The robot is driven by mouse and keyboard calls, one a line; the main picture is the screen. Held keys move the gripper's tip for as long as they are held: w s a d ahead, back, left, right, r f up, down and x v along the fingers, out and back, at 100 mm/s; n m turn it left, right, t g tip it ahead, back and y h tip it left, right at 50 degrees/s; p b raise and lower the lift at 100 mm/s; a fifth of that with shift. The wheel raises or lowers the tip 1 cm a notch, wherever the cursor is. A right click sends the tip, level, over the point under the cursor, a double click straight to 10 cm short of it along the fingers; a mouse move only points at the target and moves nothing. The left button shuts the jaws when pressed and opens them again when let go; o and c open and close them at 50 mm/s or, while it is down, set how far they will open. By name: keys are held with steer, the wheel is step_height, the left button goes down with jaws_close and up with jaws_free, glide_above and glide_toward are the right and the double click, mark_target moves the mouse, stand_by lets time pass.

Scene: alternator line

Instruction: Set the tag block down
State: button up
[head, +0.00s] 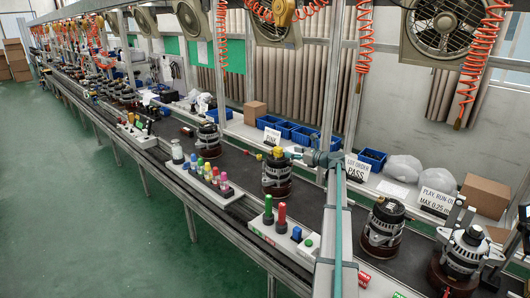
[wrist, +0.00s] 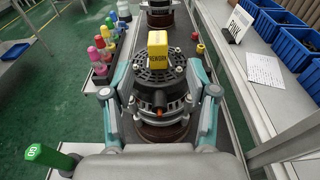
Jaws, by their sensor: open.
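The yellow tag block (wrist: 158,50), with dark lettering that looks like "REWORK", sits on top of an alternator (wrist: 155,95) in the wrist view. In the head view the yellow block (head: 277,152) shows on top of the same alternator (head: 277,178), which stands on a dark brown round base on the belt. My gripper (wrist: 160,92) is open, with its teal fingers on the left and right of the alternator's near part. The block lies beyond the fingertips and is not between them. In the head view my gripper (head: 298,155) is just right of the block, its fingers small and partly unclear.
A white rack with coloured caps (head: 208,178) and a holder with green and red cylinders (head: 275,228) line the near rail. More alternators (head: 383,228) stand along the belt. Sign cards (head: 357,167) and blue bins (head: 302,135) line the far shelf.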

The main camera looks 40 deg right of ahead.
mark_target(281, 150)
steer(key=shift+w, duration=0.6)
steer(key=p+x, duration=0.1)
steer(key=x, duration=0.2)
steer(key=shift+a+p+x, duration=0.1)
steer(key=shift+p+x, duration=0.6)
steer(key=shift+x, duration=0.65)
steer(key=shift+a+p+x, duration=0.15)
steer(key=shift+p+x, duration=0.5)
steer(key=shift+x, duration=0.7)
steer(key=shift+s+f, duration=0.15)
steer(key=shift+f, duration=0.05)
jaws_close()
